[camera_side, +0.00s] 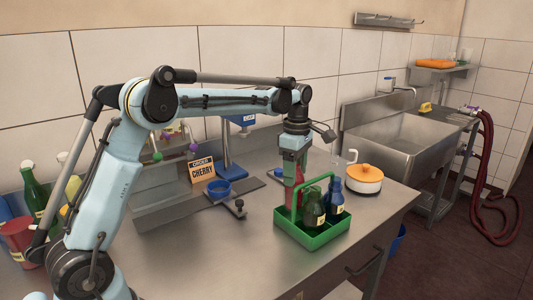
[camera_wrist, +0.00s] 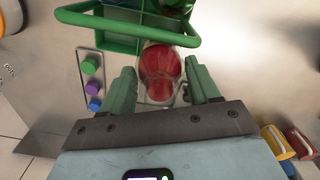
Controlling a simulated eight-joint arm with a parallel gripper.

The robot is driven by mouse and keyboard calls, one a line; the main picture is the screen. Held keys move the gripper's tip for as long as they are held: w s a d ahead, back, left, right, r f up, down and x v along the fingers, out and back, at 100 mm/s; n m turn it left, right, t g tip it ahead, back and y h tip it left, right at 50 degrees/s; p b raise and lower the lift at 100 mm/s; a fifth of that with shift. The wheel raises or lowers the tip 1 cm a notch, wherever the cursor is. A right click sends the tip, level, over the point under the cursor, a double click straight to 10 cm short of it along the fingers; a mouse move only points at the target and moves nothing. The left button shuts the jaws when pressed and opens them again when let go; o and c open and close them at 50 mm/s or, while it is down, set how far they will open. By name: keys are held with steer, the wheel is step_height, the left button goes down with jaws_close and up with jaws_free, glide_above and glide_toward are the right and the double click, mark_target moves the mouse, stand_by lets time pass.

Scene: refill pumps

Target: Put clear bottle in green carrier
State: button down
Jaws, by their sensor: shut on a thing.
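The clear bottle (camera_wrist: 162,72) holds red contents and sits between the green fingers of my gripper (camera_wrist: 162,88) in the wrist view. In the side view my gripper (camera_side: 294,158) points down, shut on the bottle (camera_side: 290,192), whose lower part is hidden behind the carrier. The green carrier (camera_side: 315,238) stands on the steel counter with a dark green bottle (camera_side: 313,210) and a blue bottle (camera_side: 336,197) in it. In the wrist view the clear bottle overlaps the near edge of the carrier (camera_wrist: 110,42). I cannot tell whether its base is inside a compartment.
An orange-lidded white pot (camera_side: 364,178) stands right of the carrier. A blue press (camera_side: 231,160) and an order sign reading CHERRY (camera_side: 202,169) stand behind left. Bottles (camera_side: 36,192) and a red container (camera_side: 18,238) are at far left.

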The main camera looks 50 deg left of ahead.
mark_target(294, 188)
steer(key=shift+f, duration=0.15)
steer(key=shift+f, duration=1.25)
steer(key=shift+f, duration=0.75)
steer(key=shift+f, duration=0.6)
stand_by(0.5)
steer(key=shift+c, duration=0.8)
jaws_free()
steer(key=shift+r, duration=4.5)
